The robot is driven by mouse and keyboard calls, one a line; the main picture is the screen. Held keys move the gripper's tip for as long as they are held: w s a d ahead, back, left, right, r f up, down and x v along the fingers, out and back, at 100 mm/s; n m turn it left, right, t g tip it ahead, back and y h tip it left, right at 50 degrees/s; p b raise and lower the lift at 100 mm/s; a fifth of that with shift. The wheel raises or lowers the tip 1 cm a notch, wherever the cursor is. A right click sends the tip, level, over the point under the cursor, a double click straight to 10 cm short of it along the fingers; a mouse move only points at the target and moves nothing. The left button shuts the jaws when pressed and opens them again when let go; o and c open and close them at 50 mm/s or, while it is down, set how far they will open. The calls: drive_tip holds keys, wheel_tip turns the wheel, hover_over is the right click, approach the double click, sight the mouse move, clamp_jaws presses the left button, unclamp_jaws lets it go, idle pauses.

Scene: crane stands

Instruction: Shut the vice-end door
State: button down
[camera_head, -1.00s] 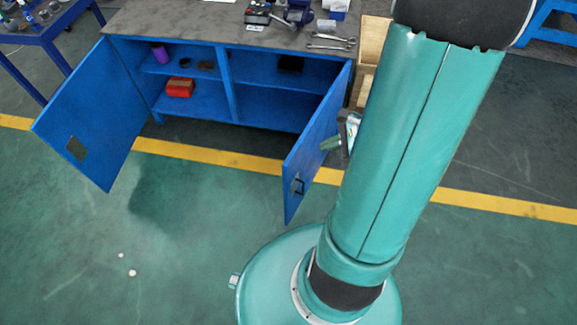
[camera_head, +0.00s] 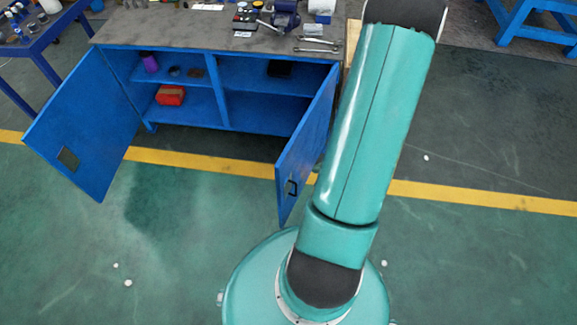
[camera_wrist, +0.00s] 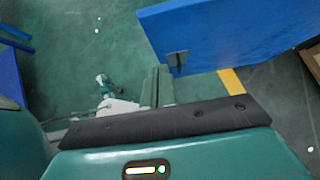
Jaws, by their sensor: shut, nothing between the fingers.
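The vice-end door (camera_head: 306,143) is the blue right-hand door of the bench cabinet, below the vice (camera_head: 286,18). It stands open, swung out towards me, with a dark handle (camera_head: 292,187) near its free edge. In the wrist view the door (camera_wrist: 225,32) fills the upper right, with a dark handle (camera_wrist: 177,60) near its lower left corner. My gripper (camera_wrist: 156,86) is shut and empty, left of and below that handle in the picture. I see a gap between them there. In the head view my arm hides the gripper.
The left cabinet door (camera_head: 85,125) also stands open. A red box (camera_head: 170,95) and a purple item (camera_head: 150,63) are on the shelves. Spanners (camera_head: 318,46) lie on the worktop (camera_head: 170,25). A yellow line (camera_head: 450,193) crosses the green floor, which is largely clear.

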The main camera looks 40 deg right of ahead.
sight(283, 167)
drive_tip(key=x, duration=0.3)
drive_tip(key=w+r+x, duration=0.1)
drive_tip(key=x, duration=0.6)
drive_tip(key=shift+w+a+r, duration=0.2)
drive_tip(key=shift+w+a, duration=0.3)
drive_tip(key=shift+w, duration=0.35)
drive_tip(key=shift+w, duration=0.15)
